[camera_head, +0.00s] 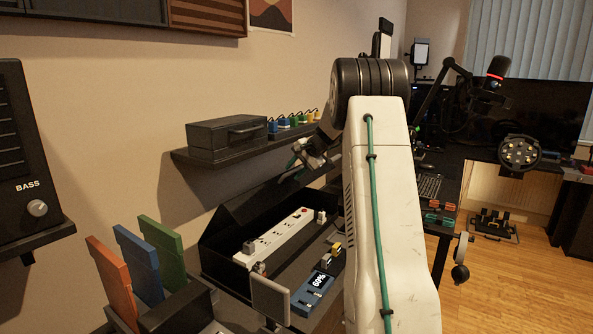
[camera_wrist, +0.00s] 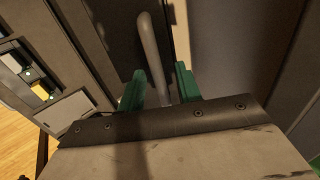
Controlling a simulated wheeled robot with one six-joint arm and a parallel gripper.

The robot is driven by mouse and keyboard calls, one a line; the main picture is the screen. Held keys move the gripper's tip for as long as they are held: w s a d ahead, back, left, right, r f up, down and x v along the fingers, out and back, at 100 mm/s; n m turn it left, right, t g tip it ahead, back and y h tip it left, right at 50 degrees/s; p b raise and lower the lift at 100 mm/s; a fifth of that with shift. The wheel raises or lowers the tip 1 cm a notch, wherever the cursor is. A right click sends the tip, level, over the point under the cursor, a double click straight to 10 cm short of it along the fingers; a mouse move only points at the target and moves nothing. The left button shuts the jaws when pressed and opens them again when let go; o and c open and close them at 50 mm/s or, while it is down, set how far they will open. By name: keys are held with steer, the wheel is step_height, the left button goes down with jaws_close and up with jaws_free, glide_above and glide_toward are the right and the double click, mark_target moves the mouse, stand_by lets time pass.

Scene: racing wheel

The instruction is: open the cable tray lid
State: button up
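The black cable tray (camera_head: 212,262) sits at the back of the desk, with a white power strip (camera_head: 272,238) showing inside. Its dark lid (camera_head: 262,207) appears raised, tilted up toward the wall under the shelf. My gripper (camera_head: 308,158) is near the lid's upper right, below the shelf's end; my arm hides part of that area. In the wrist view my gripper's green fingers (camera_wrist: 160,88) are apart, on either side of a grey bar handle (camera_wrist: 149,48). Gaps show beside the bar. The handle is on a dark panel, seemingly the lid.
A shelf (camera_head: 185,158) with a dark grey box (camera_head: 226,134) and several coloured plugs (camera_head: 292,121) is just above the tray. A blue device (camera_head: 313,291) and a grey panel (camera_head: 270,298) stand in front. A speaker (camera_head: 30,150) is at left.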

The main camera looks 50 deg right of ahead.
steer(key=shift+s+d, duration=0.1)
steer(key=a+v, duration=0.1)
steer(key=v, duration=0.6)
steer(key=shift+s+d+r, duration=0.2)
steer(key=shift+d+r, duration=0.1)
steer(key=shift+d, duration=0.2)
